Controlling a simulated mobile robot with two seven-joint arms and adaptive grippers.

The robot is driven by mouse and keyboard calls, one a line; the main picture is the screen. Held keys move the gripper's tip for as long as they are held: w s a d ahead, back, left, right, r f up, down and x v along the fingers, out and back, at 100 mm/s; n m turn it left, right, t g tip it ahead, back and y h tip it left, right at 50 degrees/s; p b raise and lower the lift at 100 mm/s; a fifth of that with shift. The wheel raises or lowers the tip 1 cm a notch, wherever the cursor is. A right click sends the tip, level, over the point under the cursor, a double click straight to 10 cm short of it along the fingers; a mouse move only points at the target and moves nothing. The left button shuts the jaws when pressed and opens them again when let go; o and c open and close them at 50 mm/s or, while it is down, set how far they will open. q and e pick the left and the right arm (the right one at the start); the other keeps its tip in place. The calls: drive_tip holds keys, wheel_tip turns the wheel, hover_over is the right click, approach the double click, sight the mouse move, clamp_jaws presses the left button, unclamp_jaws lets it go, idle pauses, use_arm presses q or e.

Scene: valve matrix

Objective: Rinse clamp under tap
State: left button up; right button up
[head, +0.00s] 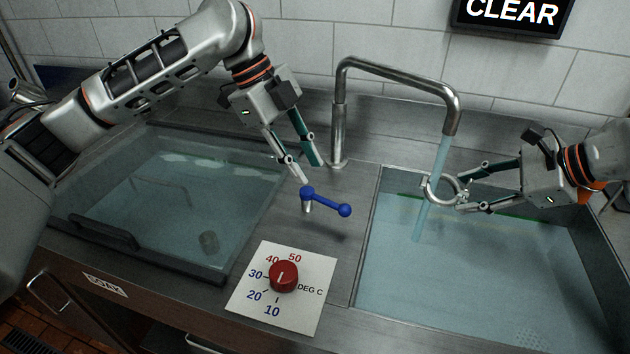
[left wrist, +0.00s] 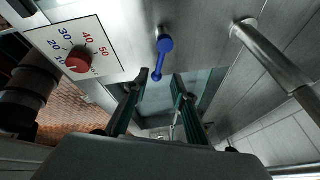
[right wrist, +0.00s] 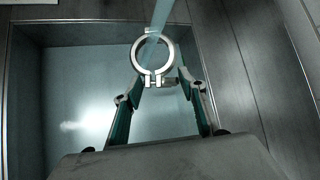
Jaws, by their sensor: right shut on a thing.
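The clamp (head: 429,190) is a silver ring with a small split tab. My right gripper (head: 462,197) is shut on its tab and holds it above the right basin. The tap (head: 398,80) runs, and its water stream (head: 434,175) meets the ring; in the right wrist view the stream reaches the ring (right wrist: 135,62) at its top. The blue lever (head: 326,201) stands on the counter between the basins and points right. My left gripper (head: 305,172) is open and empty just above and behind the lever, apart from it as far as I can see.
The right basin (head: 366,262) holds water too. A red temperature knob (head: 283,277) sits on a white dial plate in front of the lever. A wall sign (head: 512,14) reads CLEAR.

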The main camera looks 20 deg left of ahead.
sight(325, 202)
use_arm(q)
drive_tip(key=shift+v, duration=2.3)
clamp_jaws()
drive_tip(key=s+f+n+t, duration=0.2)
drive_tip(key=s+t, duration=0.1)
drive_tip(key=s, duration=0.6)
drive_tip(key=shift+h, duration=0.4)
drive_tip(key=x, duration=0.9)
drive_tip(key=shift+a+f, duration=0.1)
drive_tip(key=w, duration=0.1)
drive_tip(key=w+d+f, duration=0.1)
drive_tip(key=w, duration=0.1)
drive_tip(key=shift+d+f, duration=0.1)
drive_tip(key=shift+f, duration=0.05)
drive_tip(key=shift+w+d+f, duration=0.15)
drive_tip(key=shift+w, duration=0.5)
